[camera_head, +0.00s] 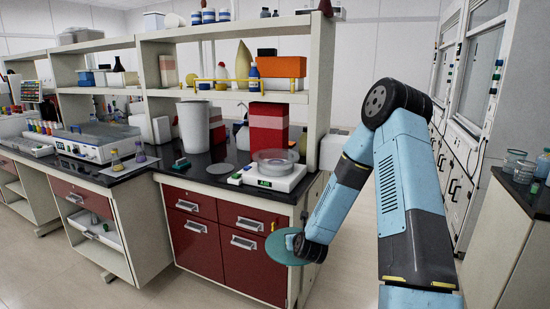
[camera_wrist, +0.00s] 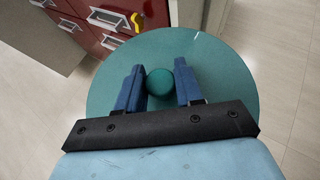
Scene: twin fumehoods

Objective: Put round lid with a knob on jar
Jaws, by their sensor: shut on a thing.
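The round lid (camera_head: 279,250) is a flat teal disc. In the wrist view, the lid (camera_wrist: 225,75) has a round green knob (camera_wrist: 160,83) at its middle. My gripper (camera_wrist: 159,90) has its two blue fingers shut on the knob, one on either side. In the head view, my gripper (camera_head: 296,243) holds the lid in the air in front of the red drawers, below counter height. A tall, pale, open cylindrical jar (camera_head: 194,128) stands upright on the black counter, behind and left of my gripper and apart from the lid. Its inside is hidden.
A balance (camera_head: 270,178) with a clear round dish (camera_head: 276,157) stands at the counter's near right corner. A grey disc (camera_head: 220,169) lies left of it. Red boxes (camera_head: 268,130) stand behind, under a shelf (camera_head: 225,97). The floor (camera_head: 345,285) beside the bench is clear.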

